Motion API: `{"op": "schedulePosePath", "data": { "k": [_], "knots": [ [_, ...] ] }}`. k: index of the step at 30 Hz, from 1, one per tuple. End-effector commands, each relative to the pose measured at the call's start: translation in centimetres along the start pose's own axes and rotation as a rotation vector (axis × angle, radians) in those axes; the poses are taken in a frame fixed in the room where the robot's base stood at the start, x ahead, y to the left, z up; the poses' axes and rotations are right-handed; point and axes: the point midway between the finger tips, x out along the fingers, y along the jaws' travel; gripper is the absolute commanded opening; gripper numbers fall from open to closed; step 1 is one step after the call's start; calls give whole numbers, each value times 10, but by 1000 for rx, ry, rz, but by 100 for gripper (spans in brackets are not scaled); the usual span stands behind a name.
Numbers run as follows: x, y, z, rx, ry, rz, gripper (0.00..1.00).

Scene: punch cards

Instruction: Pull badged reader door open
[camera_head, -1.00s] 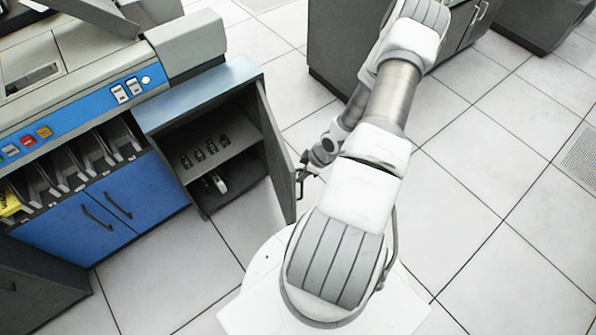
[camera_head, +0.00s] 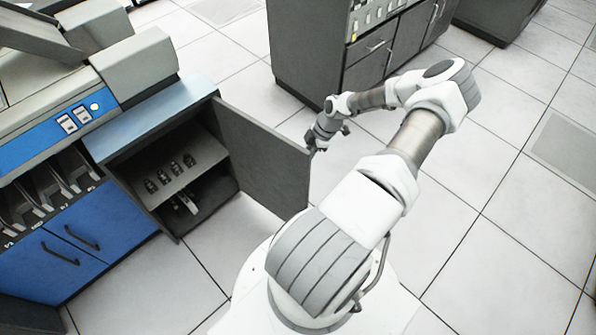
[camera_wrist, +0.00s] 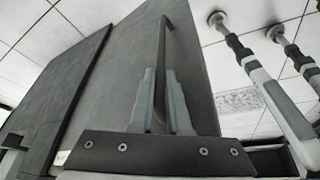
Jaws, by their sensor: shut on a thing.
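The dark grey reader door (camera_head: 265,155) stands wide open, swung out to the right from its cabinet (camera_head: 170,218). My gripper (camera_head: 314,141) is at the door's free edge. In the wrist view the two fingers of my gripper (camera_wrist: 164,108) are shut on a dark bar handle (camera_wrist: 162,55), one finger on each side, in front of the grey door panel (camera_wrist: 198,62). The handle is too small to make out in the head view. No badge can be made out on the door.
The open cabinet shows a shelf (camera_head: 200,160) with several small dark parts. Blue doors (camera_head: 75,245) are at the left. Another dark cabinet (camera_head: 305,60) stands behind my arm. The tiled floor (camera_head: 490,210) at the right is clear.

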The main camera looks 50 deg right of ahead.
Motion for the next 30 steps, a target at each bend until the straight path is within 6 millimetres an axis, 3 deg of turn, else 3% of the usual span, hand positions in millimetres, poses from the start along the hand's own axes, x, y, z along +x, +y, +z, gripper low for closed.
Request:
{"op": "schedulePosePath", "data": {
  "k": [6, 12, 29, 30],
  "knots": [
    [-4, 28, 21, 2, 0, 4, 0],
    [-10, 43, 31, 2, 0, 3, 0],
    [-14, 49, 34, 1, 0, 0, 0],
    [-14, 49, 34, 1, 0, 0, 22]
  ]
}}
